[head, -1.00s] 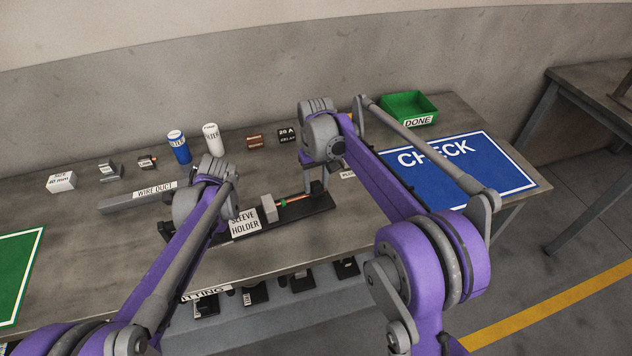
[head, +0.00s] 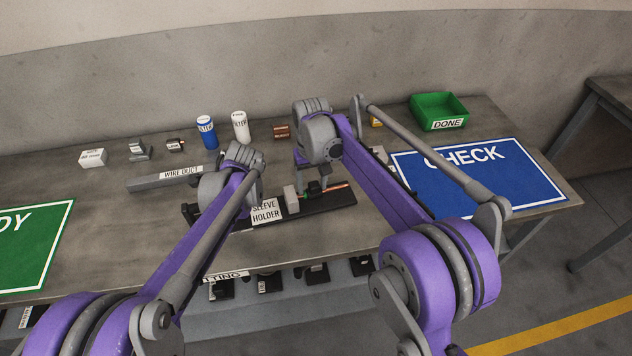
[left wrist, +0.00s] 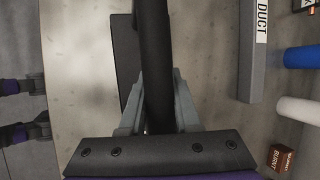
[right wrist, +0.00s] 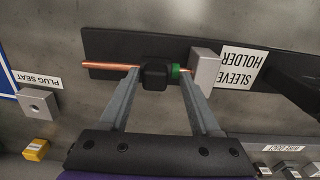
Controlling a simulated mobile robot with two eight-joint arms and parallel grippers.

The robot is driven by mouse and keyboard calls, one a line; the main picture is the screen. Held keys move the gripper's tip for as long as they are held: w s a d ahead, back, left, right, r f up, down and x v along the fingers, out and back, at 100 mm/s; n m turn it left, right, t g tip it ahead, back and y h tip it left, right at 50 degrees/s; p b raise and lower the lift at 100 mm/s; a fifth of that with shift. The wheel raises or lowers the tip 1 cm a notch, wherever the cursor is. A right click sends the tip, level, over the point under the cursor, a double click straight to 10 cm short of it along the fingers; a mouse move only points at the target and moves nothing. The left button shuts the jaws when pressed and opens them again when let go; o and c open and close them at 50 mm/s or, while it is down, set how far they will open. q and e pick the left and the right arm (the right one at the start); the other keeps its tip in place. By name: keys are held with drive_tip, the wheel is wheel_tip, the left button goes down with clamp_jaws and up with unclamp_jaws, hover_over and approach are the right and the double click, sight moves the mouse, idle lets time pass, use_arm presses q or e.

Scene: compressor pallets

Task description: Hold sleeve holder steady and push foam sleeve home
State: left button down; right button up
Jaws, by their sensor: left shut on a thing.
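The sleeve holder is a black base (right wrist: 101,45) on the bench with a white label (head: 266,212) and a grey block (right wrist: 205,69). A copper rod (right wrist: 110,66) with a green band (right wrist: 176,71) lies along it. A black block (right wrist: 157,75), apparently the foam sleeve, sits around the rod beside the green band. My right gripper (right wrist: 160,78) is open, its fingers straddling that block; the left finger is close against it, and contact is unclear. My left gripper (left wrist: 156,98) is shut on a dark bar (left wrist: 154,45) at the holder's other end; my arm mostly hides it in the head view.
Behind are the wire duct (head: 165,178), a blue filter (head: 207,132), a white filter (head: 241,127) and small parts. The green DONE bin (head: 439,111) and blue CHECK mat (head: 480,175) are at right. A green mat (head: 35,245) is at left.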

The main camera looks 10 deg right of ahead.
sight(312, 184)
use_arm(q)
drive_tip(key=shift+d+f, duration=0.1)
use_arm(e)
drive_tip(key=shift+o, duration=0.4)
drive_tip(key=shift+r, duration=0.35)
wheel_tip(312, 184, up, 11)
drive_tip(key=shift+r, duration=0.15)
idle(0.7)
use_arm(q)
drive_tip(key=c, duration=0.5)
unclamp_jaws()
drive_tip(key=shift+c, duration=0.2)
